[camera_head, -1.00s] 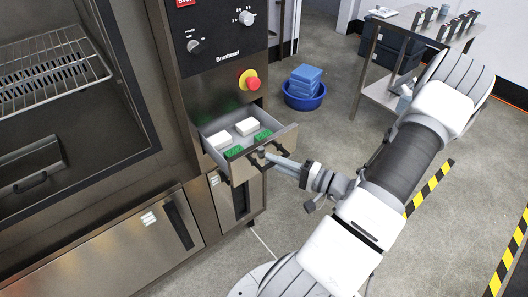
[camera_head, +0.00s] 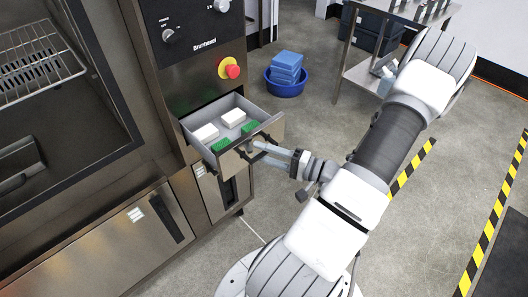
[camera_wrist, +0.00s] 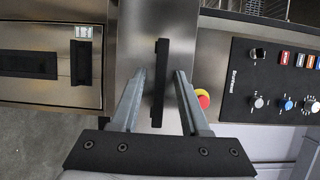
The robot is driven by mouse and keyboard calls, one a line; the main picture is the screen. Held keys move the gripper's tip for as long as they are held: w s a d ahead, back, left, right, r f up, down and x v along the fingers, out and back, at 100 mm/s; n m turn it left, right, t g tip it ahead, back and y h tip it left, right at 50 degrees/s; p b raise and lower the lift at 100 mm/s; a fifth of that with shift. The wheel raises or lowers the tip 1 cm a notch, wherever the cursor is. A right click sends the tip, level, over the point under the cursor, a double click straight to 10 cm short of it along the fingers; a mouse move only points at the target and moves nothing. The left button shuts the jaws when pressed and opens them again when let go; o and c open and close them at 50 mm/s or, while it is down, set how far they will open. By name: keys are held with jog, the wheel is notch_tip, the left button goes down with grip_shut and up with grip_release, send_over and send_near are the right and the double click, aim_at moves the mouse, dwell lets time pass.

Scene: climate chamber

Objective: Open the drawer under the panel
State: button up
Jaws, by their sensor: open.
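The drawer (camera_head: 232,163) under the black control panel (camera_head: 200,38) stands well out of the steel cabinet. Two white blocks (camera_head: 233,117) and two green blocks (camera_head: 221,145) lie inside it. Its front carries a dark bar handle (camera_head: 262,138). The handle shows upright in the wrist view (camera_wrist: 160,83), between my two fingers. My gripper (camera_wrist: 161,75) is open around the handle, with a gap visible on each side. In the head view my gripper (camera_head: 257,150) is at the drawer front and partly covers it.
A red and yellow emergency button (camera_head: 230,68) is above the drawer. A steel chamber with a wire rack (camera_head: 38,62) stands at the left. A blue tub (camera_head: 286,88) sits on the floor behind. A steel side table (camera_head: 372,72) stands at the back right. Floor beside the drawer is clear.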

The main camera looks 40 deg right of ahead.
jog(key=p+v, duration=0.1)
jog(key=v, duration=1.6)
jog(key=shift+s, duration=0.2)
jog(key=shift+d, duration=0.1)
